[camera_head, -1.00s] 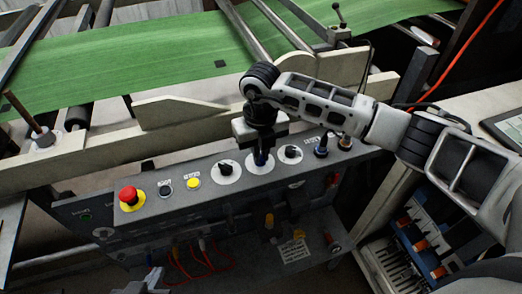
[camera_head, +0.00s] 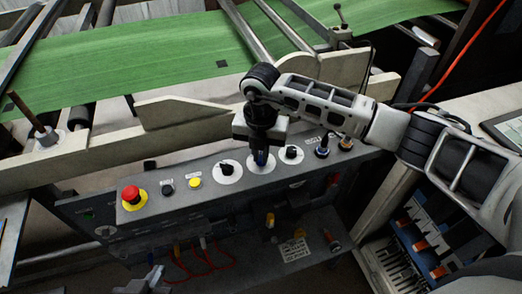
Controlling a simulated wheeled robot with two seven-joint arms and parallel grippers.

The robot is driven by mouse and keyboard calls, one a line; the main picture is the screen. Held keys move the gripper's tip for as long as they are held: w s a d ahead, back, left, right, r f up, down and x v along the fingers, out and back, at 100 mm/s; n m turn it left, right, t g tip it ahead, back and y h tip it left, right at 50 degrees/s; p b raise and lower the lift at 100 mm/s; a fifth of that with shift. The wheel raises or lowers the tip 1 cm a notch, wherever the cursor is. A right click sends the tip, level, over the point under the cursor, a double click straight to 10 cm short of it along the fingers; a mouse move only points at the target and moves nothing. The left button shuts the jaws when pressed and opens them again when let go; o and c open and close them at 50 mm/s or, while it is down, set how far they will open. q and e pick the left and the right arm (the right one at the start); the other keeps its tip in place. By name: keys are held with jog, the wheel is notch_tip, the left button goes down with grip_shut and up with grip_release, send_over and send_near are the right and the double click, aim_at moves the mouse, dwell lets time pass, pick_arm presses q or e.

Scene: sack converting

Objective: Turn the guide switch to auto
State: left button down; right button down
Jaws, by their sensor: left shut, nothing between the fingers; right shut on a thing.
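A grey control panel (camera_head: 110,218) slopes along the front of the machine.
A red emergency stop button (camera_head: 131,193) and a yellow button (camera_head: 195,183) sit left on the panel. Cream rails (camera_head: 185,118) and green sheet (camera_head: 130,70) lie behind. Red cables (camera_head: 205,264) hang below.

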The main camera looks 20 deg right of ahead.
aim_at(261, 156)
dwell(0.3)
jog(key=c, duration=1.5)
grip_release()
notch_tip(261, 156, up, 16)
jog(key=shift+r+b, duration=0.1)
jog(key=shift+b, duration=0.6)
